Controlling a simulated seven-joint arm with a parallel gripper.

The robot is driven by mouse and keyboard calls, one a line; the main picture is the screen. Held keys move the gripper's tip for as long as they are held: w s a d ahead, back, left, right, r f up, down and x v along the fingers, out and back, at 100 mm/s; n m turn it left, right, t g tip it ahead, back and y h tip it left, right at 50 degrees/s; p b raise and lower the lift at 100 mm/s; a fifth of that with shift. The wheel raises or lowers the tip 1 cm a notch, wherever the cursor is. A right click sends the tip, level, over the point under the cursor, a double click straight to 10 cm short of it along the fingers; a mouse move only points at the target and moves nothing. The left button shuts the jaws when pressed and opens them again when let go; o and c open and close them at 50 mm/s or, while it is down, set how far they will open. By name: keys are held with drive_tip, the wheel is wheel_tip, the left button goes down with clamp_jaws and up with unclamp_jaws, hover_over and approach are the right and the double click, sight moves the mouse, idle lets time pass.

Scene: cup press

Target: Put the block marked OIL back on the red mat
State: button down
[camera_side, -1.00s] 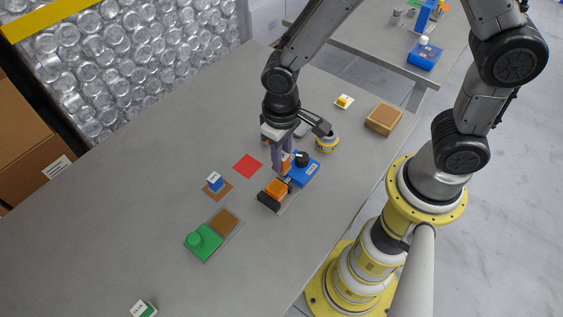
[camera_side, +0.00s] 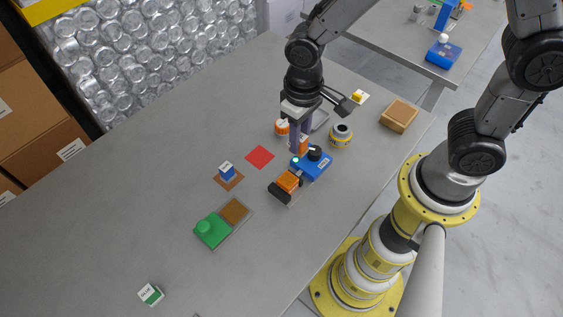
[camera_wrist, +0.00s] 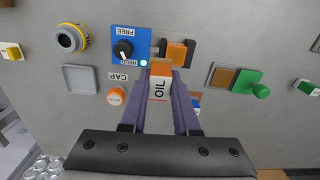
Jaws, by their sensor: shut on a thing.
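The OIL block (camera_wrist: 160,86), white with an orange end, is between my gripper's fingers (camera_wrist: 159,76) in the wrist view. In the side view my gripper (camera_side: 299,150) is shut on this block (camera_side: 304,146), at the far edge of the blue box. The height of the block over the table is hard to tell. The red mat (camera_side: 259,157) lies bare on the table, left of my gripper in the side view.
The blue box (camera_side: 316,166) has a black knob and FREE and HELD labels (camera_wrist: 125,31). An orange and black fixture (camera_side: 287,183), orange cap (camera_side: 282,127) and yellow-ringed cup (camera_side: 341,135) stand close by.

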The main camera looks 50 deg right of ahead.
drive_tip(key=w+f, duration=0.2)
drive_tip(key=w, duration=0.1)
drive_tip(key=w+f, duration=0.3)
drive_tip(key=w, duration=0.1)
drive_tip(key=w+f, duration=0.3)
drive_tip(key=w, duration=0.1)
drive_tip(key=shift+w+a+f, duration=0.15)
drive_tip(key=shift+a, duration=0.05)
drive_tip(key=shift+w+a+f, duration=0.15)
drive_tip(key=shift+w+f, duration=0.3)
drive_tip(key=shift+f, duration=1.7)
drive_tip(key=shift+f, duration=0.1)
drive_tip(key=c, duration=0.7)
unclamp_jaws()
drive_tip(key=shift+o, duration=0.2)
